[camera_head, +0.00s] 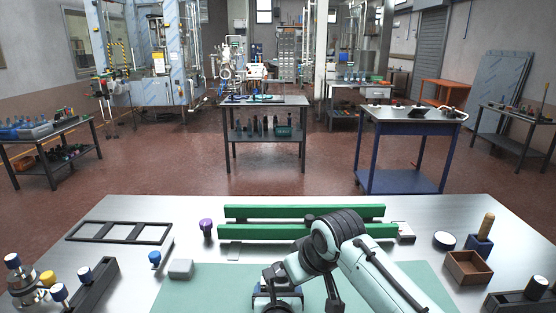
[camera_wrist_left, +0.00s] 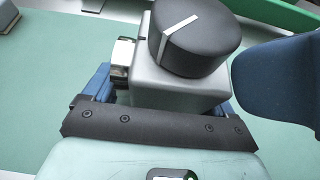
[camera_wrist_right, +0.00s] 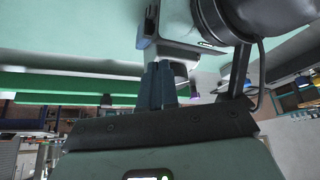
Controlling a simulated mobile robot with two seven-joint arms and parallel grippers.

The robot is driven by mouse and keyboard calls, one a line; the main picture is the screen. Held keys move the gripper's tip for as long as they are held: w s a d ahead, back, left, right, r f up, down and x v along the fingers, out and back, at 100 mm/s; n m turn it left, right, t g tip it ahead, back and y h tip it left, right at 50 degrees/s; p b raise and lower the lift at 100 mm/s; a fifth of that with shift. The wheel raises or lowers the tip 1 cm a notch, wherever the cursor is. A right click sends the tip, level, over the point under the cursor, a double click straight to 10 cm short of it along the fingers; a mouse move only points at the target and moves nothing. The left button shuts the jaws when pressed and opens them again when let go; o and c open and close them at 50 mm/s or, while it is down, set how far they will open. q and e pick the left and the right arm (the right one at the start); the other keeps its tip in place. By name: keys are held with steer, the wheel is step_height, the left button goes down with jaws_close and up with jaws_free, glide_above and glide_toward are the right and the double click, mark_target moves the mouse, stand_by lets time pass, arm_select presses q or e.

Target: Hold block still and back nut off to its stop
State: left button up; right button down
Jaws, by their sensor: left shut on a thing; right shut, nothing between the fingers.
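A grey block (camera_wrist_left: 170,92) with a round black nut (camera_wrist_left: 196,38) on top shows in the left wrist view. A white line crosses the nut's top. My left gripper (camera_wrist_left: 163,100) is shut on the block, with a blue finger at each side. A small metal piece (camera_wrist_left: 123,52) stands at the block's left. The dark blue fingers of my right gripper (camera_wrist_left: 278,80) are close to the nut's right, apart from it. In the right wrist view my right gripper (camera_wrist_right: 161,86) is shut and empty. In the head view my arm hides most of the block and nut.
Two green rails (camera_head: 300,211) lie across the table behind the mat (camera_head: 210,290). A brown open box (camera_head: 467,267) is at the right.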

steer(key=shift+w+d, duration=0.3)
stand_by(0.4)
steer(key=shift+s+d, duration=0.1)
step_height(320, 180, up, 6)
steer(key=shift+s, duration=0.25)
stand_by(0.4)
steer(key=shift+d, duration=0.1)
steer(key=shift+s+a+f, duration=0.2)
steer(key=shift+a+f, duration=0.35)
steer(key=shift+f, duration=0.45)
steer(key=shift+s+a+f, duration=0.2)
steer(key=shift+a+f, duration=0.3)
steer(key=shift+f, duration=0.55)
steer(key=shift+s+a+f, duration=0.2)
steer(key=shift+a+f, duration=0.35)
steer(key=shift+f, duration=0.45)
steer(key=shift+w, duration=0.1)
